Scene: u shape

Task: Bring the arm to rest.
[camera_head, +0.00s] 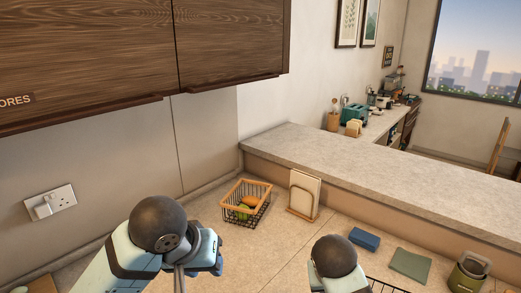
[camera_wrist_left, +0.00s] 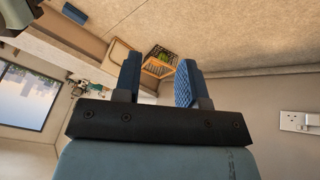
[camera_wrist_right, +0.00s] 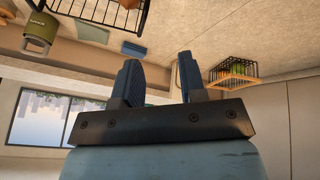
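My left gripper (camera_wrist_left: 157,68) is open and empty in the left wrist view, with a clear gap between its two blue fingers. In the head view my left arm (camera_head: 125,258) rises at the lower left over the counter, and its fingertips cannot be made out. My right gripper (camera_wrist_right: 158,70) is open and empty in the right wrist view. In the head view only the top of my right arm (camera_head: 334,256) shows at the bottom centre, and its gripper is hidden. Neither gripper touches anything visible.
On the counter (camera_head: 282,237) stand a fruit basket (camera_head: 263,204), a wooden holder with a pale board (camera_head: 304,190), a blue block (camera_head: 364,239), a green cloth (camera_head: 410,264) and an olive canister (camera_head: 467,272). A black wire rack (camera_wrist_right: 97,11) lies at the front. Wall cupboards (camera_head: 90,55) hang at upper left.

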